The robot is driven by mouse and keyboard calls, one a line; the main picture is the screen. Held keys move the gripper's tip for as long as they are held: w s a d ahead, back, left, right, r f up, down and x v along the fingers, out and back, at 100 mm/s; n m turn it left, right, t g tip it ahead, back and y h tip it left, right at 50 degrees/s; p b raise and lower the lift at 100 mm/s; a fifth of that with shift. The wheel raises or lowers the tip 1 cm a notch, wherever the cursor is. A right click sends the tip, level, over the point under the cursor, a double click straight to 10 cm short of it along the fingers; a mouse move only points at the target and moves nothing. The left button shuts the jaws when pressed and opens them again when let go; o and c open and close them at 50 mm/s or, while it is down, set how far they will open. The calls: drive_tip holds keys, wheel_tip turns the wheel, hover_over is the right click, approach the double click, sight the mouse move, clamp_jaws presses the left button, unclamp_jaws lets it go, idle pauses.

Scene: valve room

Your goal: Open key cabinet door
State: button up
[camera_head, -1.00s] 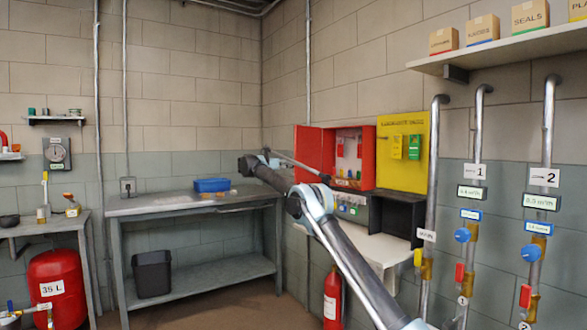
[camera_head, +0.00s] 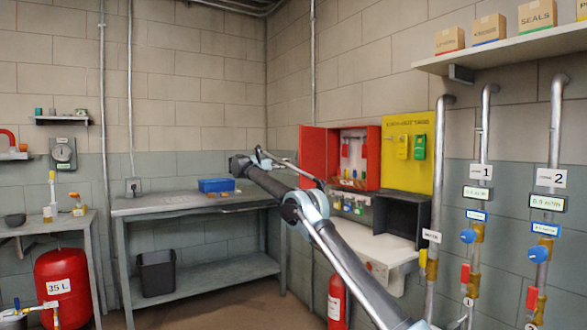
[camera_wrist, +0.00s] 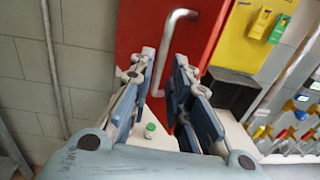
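The red key cabinet (camera_head: 360,140) hangs on the right wall, with its interior and several red tags in view. Its red door (camera_head: 311,145) stands swung open to the left. In the wrist view the door (camera_wrist: 140,25) fills the upper middle, with a curved chrome handle (camera_wrist: 171,45) on it. My gripper (camera_wrist: 163,70) is open, its two blue-grey fingers apart and pointing at the door. The handle appears between and beyond the fingertips; I cannot tell whether they touch it. In the head view my gripper (camera_head: 262,154) is left of the door, its fingers small.
A yellow tag board (camera_head: 407,170) is right of the cabinet, above a black open box (camera_head: 402,215) and a white ledge (camera_head: 370,248). A workbench (camera_head: 190,203) with a blue box (camera_head: 216,185) stands left. Vertical pipes (camera_head: 440,180) rise at right.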

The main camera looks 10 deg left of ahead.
drive_tip(key=shift+v, duration=2.8)
drive_tip(key=shift+w+a, duration=0.15)
drive_tip(key=shift+w, duration=0.05)
